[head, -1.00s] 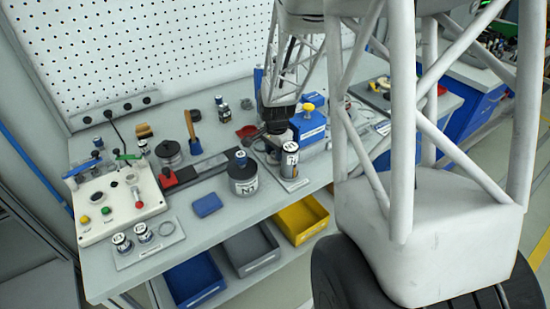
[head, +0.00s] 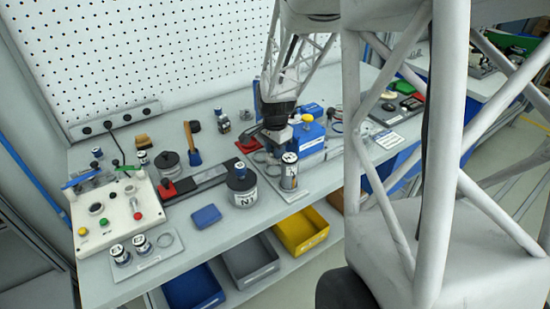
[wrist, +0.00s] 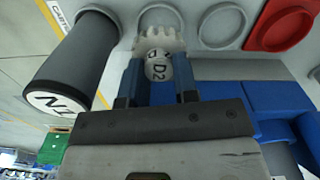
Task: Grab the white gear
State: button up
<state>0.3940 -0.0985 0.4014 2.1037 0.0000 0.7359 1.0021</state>
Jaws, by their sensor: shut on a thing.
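The white gear (wrist: 160,40) shows in the wrist view, with teeth along its far edge and a round white D2 label on its near face. It sits between the two blue fingers of my gripper (wrist: 158,72), which is shut on it. In the head view my gripper (head: 277,137) points down over the small tray at the bench's right part, just behind a grey cylinder (head: 289,172). The gear cannot be made out in the head view.
The grey cylinder, marked N1 in the wrist view (wrist: 75,65), stands close beside the fingers. A red dish (wrist: 284,22) and blue boxes (head: 310,140) are near. Yellow and grey bins hang below the bench edge.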

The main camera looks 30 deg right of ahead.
jog(key=shift+r, duration=2.35)
